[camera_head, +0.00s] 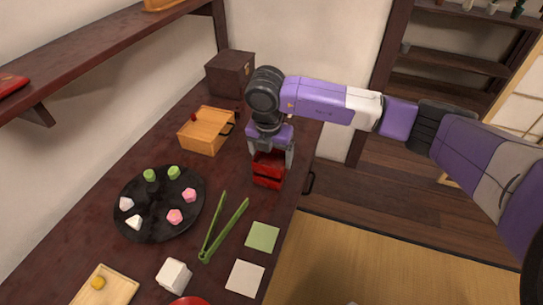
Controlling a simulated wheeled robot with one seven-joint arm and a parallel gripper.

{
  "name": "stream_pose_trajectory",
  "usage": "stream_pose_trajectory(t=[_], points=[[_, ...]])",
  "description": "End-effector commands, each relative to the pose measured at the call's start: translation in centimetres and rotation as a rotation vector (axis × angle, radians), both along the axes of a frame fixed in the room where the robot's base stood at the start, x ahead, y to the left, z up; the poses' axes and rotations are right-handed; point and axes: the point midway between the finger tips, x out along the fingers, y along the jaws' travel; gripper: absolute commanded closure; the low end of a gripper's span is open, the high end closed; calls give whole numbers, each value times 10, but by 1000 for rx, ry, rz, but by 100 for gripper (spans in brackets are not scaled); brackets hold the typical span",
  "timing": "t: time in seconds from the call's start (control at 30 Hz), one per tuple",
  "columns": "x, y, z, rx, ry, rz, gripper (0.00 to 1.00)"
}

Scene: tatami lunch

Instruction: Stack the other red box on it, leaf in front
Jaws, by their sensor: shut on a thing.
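My gripper (271,158) points down near the right edge of the dark table and is shut on a red box (268,161). A second red box (268,181) shows directly below it, with a dark line between the two. I cannot tell whether the upper box touches the lower one. The gripper hides part of the upper box. No leaf mark can be made out on either box at this size.
A wooden box (205,143) and a dark chest (229,73) stand behind, to the left. A black round tray (158,227) with several sweets, green tongs (211,243), a green square (262,237) and a white cube (173,275) lie nearer. A shelf (110,45) hangs at upper left.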

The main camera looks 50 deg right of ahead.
Motion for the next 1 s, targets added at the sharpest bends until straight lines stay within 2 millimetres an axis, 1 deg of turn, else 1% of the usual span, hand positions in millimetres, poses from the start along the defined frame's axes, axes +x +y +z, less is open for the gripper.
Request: stream_pose_trajectory(t=[0.97, 1.0], points=[[0, 0, -16, 0, 0, 0, 61], [0, 0, -15, 0, 0, 0, 11]])
